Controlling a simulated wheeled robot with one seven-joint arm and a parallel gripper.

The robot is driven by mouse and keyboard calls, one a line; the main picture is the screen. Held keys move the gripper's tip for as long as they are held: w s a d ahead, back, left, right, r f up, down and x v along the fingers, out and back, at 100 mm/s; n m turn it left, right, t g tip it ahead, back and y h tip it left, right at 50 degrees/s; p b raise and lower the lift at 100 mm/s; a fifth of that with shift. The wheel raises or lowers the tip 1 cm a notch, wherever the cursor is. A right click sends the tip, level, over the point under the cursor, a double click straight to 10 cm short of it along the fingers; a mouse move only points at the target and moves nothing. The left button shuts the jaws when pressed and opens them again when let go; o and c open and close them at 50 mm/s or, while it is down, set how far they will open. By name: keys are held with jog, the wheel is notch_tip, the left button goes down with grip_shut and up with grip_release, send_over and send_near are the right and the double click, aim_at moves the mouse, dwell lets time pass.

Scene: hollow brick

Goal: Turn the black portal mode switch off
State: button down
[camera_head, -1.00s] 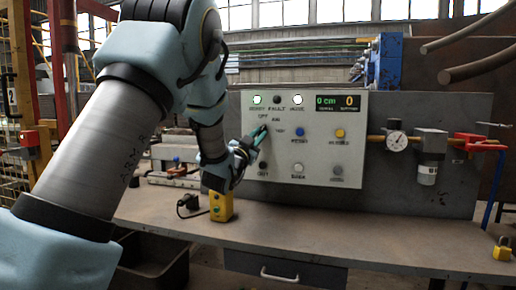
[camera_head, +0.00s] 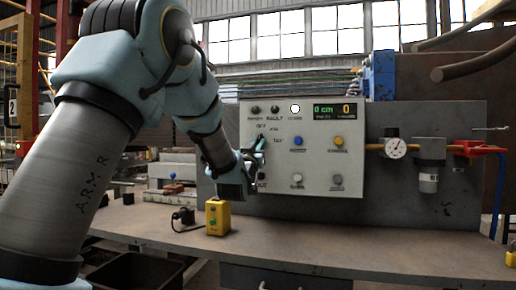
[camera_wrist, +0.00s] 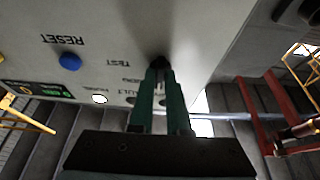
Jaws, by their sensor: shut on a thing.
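The black portal mode switch (camera_wrist: 160,63) is a small dark knob on the grey control panel (camera_head: 318,176). Its labels OFF and TEST show in the head view, with another between them too small to read. My gripper (camera_wrist: 161,74) has its two green fingers at the knob in the wrist view, shut on it. In the head view my gripper (camera_head: 261,143) reaches the panel from the left and hides most of the knob, so its exact angle cannot be told. The left lamp (camera_head: 255,109) and fault lamp (camera_head: 275,109) are dark; the mode lamp (camera_head: 295,108) is lit white.
A blue reset button (camera_head: 297,141) and a yellow button (camera_head: 338,142) are right of the switch. A yellow box (camera_head: 218,217) stands on the bench (camera_head: 330,240) below my gripper. A pressure gauge (camera_head: 396,148) is right of the panel.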

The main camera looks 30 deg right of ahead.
jog(key=shift+f, duration=0.1)
jog(key=c, duration=0.9)
grip_release()
jog(key=b+v, duration=0.2)
jog(key=v, duration=0.8)
jog(key=shift+s+a+f, duration=0.1)
jog(key=shift+s+a, duration=0.1)
jog(key=shift+s, duration=0.15)
